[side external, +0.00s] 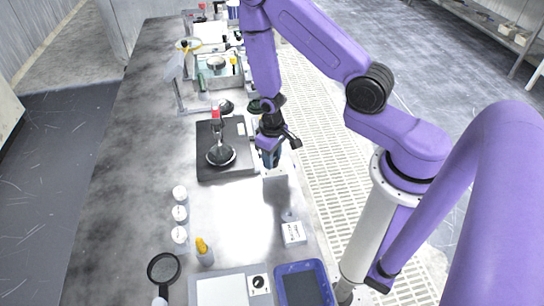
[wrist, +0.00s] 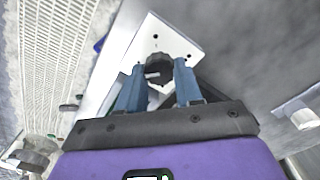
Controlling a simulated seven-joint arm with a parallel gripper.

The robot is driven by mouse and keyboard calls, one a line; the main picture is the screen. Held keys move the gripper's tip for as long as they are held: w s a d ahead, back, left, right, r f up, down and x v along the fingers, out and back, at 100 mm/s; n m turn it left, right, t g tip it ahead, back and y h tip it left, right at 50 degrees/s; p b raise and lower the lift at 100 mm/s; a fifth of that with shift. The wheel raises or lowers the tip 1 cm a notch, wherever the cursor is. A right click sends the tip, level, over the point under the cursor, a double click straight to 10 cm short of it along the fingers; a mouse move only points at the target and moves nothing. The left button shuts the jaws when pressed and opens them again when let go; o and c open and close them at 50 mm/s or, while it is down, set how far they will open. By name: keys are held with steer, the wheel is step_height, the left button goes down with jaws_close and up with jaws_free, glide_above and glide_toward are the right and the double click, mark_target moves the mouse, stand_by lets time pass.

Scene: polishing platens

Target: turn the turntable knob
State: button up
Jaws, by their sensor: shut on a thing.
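The turntable knob (wrist: 157,64) is dark and round and sits on a white plate (wrist: 176,38) with small holes in the wrist view. My gripper (wrist: 158,72) has its two blue fingers on either side of the knob, shut on it.
A red-topped post (side external: 216,115) stands by the platen. Several white jars (side external: 180,214), a yellow-capped bottle (side external: 204,250), a white box (side external: 293,233) and a blue tray (side external: 305,285) are nearer the camera. A tray of equipment (side external: 217,75) stands at the back. The bench's left side is clear.

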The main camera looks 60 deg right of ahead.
steer(key=shift+w, duration=0.1)
steer(key=o, duration=1)
steer(key=shift+o, duration=0.2)
step_height(320, 180, up, 18)
steer(key=shift+f, duration=0.25)
steer(key=shift+a, duration=0.15)
steer(key=s+a+r+n, duration=0.3)
steer(key=s+n, duration=0.3)
steer(key=s, duration=0.3)
steer(key=s+a+r+n, duration=0.3)
steer(key=s+r+n, duration=0.3)
steer(key=s, duration=0.4)
steer(key=shift+r+n, duration=0.3)
